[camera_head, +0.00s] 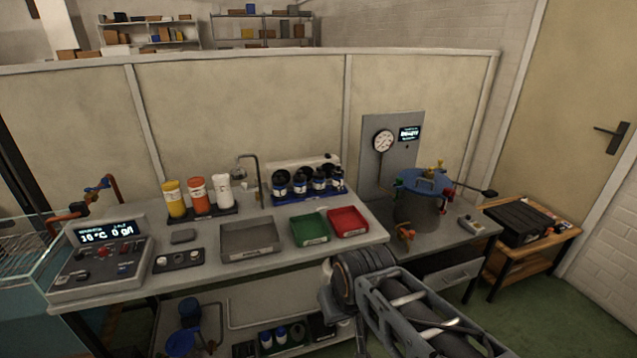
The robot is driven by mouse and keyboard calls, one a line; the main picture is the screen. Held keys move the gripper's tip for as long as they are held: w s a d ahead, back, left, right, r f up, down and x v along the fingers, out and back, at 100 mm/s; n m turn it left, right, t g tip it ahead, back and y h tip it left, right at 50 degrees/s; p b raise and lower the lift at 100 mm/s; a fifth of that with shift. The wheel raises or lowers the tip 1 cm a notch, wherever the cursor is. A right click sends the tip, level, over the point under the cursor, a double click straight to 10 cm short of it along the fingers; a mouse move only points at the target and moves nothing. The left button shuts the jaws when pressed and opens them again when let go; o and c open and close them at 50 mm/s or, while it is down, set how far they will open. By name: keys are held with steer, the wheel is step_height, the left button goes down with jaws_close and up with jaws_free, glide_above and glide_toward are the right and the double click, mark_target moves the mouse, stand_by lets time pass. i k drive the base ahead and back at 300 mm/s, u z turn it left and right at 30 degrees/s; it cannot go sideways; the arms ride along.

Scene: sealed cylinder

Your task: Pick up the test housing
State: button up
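I cannot tell for sure which item is the test housing. Several dark cylindrical housings with white and blue bands (300,184) stand upright in a blue rack at the back of the workbench (215,278). Similar small blue and white items (273,338) sit on the shelf below the bench. My arm (405,308) reaches in from the lower right, in front of the bench's right end. Its dark joint (358,272) is near the bench edge. My gripper's fingers do not show.
A grey tray (249,257), green tray (309,243) and red tray (348,233) lie on the bench. Yellow, orange and white bottles (198,195) stand behind. A control box (100,270) is at left. A blue-lidded vessel (416,212) stands at right beside a gauge panel (392,125).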

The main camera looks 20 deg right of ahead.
mark_target(337, 174)
steer(key=z, duration=1.35)
steer(key=i, duration=1.5)
steer(key=u, duration=2.2)
